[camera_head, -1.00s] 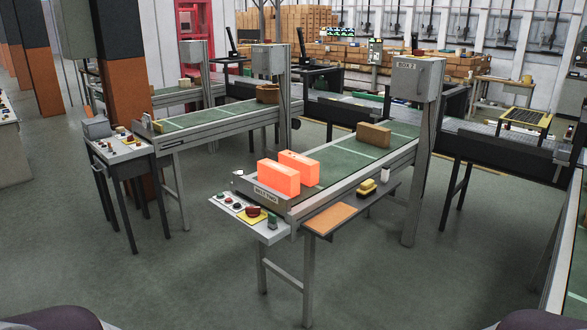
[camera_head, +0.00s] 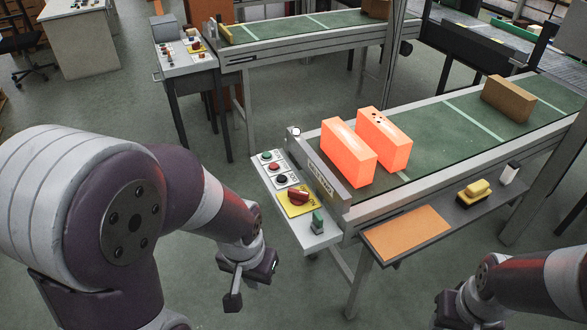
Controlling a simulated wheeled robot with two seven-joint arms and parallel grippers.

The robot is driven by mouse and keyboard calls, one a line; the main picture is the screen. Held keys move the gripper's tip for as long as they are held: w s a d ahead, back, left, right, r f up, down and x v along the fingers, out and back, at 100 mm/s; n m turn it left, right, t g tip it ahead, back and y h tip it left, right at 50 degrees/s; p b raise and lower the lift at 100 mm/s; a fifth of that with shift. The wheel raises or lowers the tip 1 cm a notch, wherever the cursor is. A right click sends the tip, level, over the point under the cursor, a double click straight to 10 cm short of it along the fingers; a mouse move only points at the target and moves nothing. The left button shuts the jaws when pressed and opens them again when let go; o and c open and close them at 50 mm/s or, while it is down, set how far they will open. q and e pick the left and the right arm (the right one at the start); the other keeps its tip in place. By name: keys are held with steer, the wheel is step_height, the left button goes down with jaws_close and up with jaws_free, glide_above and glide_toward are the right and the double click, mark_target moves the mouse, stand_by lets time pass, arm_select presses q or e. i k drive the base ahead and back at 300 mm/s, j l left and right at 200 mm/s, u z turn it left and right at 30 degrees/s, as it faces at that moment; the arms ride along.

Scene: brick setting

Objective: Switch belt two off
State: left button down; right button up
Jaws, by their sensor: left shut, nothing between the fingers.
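The near belt (camera_head: 440,140) has a green surface and a lettered end plate (camera_head: 321,180); I cannot read it surely. A white control panel (camera_head: 306,236) is fixed at its near end. On it are a green button (camera_head: 266,155), a red button (camera_head: 274,167), a black knob (camera_head: 281,180), a red knob on a yellow plate (camera_head: 298,196) and a green rocker-like switch (camera_head: 318,221). My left gripper (camera_head: 248,283) is shut and empty, left of and below the panel, apart from it. My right gripper (camera_head: 458,308) is partly cut off at the bottom right; its fingers are unclear.
Two glowing orange bricks (camera_head: 348,152) (camera_head: 384,140) stand on the near belt, with a brown brick (camera_head: 508,98) farther along. A side shelf (camera_head: 408,233) holds a yellow item (camera_head: 474,191). Another belt (camera_head: 290,32) with its own panel (camera_head: 186,58) stands behind. Open floor lies left of the near panel.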

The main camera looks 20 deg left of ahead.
mark_target(297, 197)
steer(key=i+l+u, duration=0.85)
steer(key=i+l, duration=0.05)
steer(key=i, duration=0.05)
